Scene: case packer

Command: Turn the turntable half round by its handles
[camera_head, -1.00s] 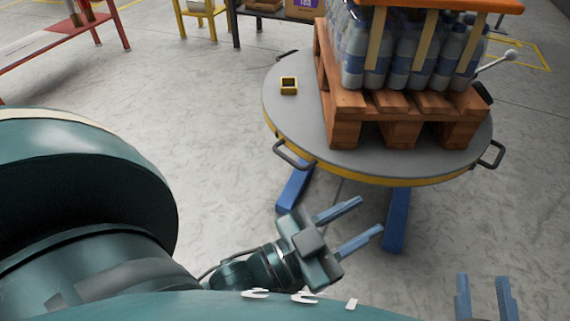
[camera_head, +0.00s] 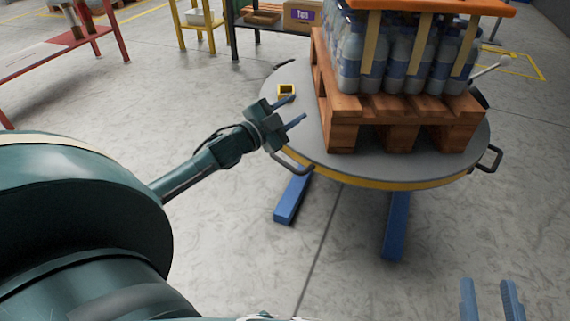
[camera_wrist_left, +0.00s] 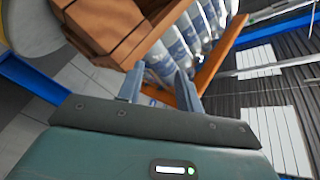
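The turntable (camera_head: 400,172) is a round grey disc with a yellow rim on blue legs. It carries a wooden pallet (camera_head: 343,103) with blue-labelled bottles (camera_head: 400,65). One black handle (camera_head: 290,163) is at its front left rim and another handle (camera_head: 490,158) at its right rim. My left gripper (camera_head: 298,110) is open and empty; in the head view it overlaps the disc's left edge, above the front left handle. In the left wrist view its fingers (camera_wrist_left: 160,85) point towards the bottles and pallet. My right gripper (camera_head: 490,298) is open at the bottom right, away from the turntable.
A lever with a white knob (camera_head: 504,61) sticks out at the right. A red table (camera_head: 50,45) and a yellow stand (camera_head: 197,28) are at the back left. The floor in front is clear.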

